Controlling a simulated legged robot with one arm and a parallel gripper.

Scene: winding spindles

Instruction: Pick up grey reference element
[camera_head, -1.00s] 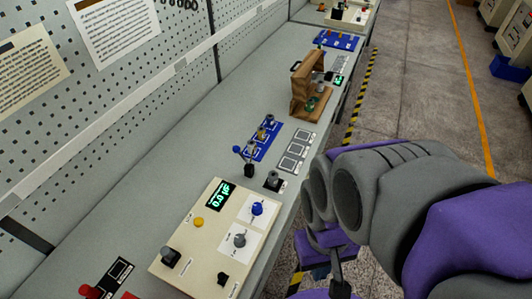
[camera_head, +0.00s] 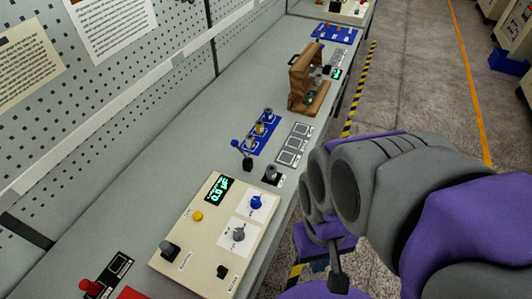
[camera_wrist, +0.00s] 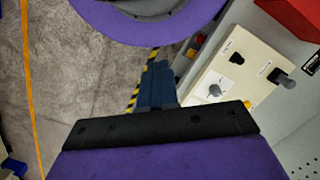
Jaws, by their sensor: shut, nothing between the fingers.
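A grey knob-like element (camera_head: 238,234) stands upright on a white square of the cream panel (camera_head: 180,262), beside a blue one (camera_head: 256,202). In the wrist view the grey one (camera_wrist: 215,90) is right of my gripper. It looks most like the grey reference element, though I cannot read its label. My gripper (camera_head: 338,282) hangs past the bench's front edge, right of the panel. Its fingers (camera_wrist: 158,72) are together and empty in the wrist view, apart from every element.
A dark grey knob (camera_head: 170,249), yellow button (camera_head: 197,216) and green display (camera_head: 219,189) are on the panel. A blue tray (camera_head: 262,132) with several pieces and a brown wooden fixture (camera_head: 302,82) stand farther back.

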